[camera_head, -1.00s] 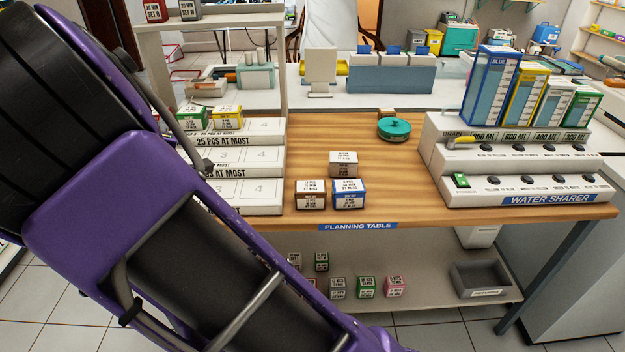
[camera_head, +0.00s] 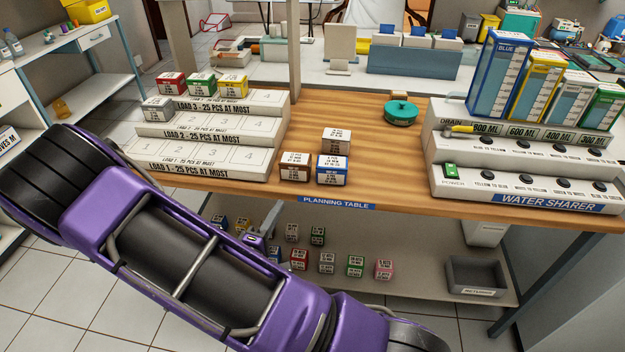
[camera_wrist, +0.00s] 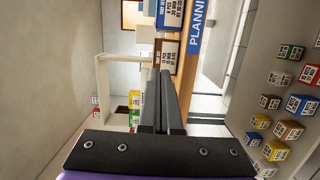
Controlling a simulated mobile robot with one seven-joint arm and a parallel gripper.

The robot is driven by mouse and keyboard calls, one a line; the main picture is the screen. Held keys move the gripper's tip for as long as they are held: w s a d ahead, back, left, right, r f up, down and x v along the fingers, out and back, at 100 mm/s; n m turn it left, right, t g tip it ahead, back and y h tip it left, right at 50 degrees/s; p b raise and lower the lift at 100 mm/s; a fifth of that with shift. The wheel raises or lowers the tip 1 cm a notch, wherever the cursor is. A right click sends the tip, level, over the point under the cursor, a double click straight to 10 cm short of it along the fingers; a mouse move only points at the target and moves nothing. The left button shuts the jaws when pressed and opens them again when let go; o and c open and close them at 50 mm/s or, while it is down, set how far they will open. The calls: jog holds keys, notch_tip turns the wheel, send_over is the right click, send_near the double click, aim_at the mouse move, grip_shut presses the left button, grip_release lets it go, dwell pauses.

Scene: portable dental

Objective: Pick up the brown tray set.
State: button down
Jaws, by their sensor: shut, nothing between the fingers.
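The brown tray set (camera_head: 295,167) is a small box with a brown front and a white printed label. It sits on the wooden table top near the front edge, left of a blue box (camera_head: 332,170) and in front of a grey-white box (camera_head: 336,141). In the wrist view, which is turned sideways, the brown box (camera_wrist: 168,50) shows just beyond the fingertips. My gripper (camera_wrist: 165,75) is shut and empty, pointing toward the table edge; it appears apart from the box, though the gap is hard to judge.
Stepped load racks (camera_head: 205,135) with several coloured boxes stand left on the planning table (camera_head: 400,180). A water sharer (camera_head: 520,180) stands right, and a teal round container (camera_head: 400,113) behind. The lower shelf (camera_head: 420,278) holds several small boxes and a grey bin (camera_head: 475,275).

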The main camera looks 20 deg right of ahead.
aim_at(335, 173)
jog(key=x, duration=1)
jog(key=shift+s+d+f+b, duration=0.1)
jog(key=shift+d+b, duration=0.05)
jog(key=shift+b, duration=0.2)
jog(key=d, duration=0.2)
jog(key=shift+d, duration=0.9)
jog(key=d+b, duration=0.1)
jog(key=d, duration=0.7)
jog(key=shift+d, duration=0.2)
jog(key=shift+a, duration=0.1)
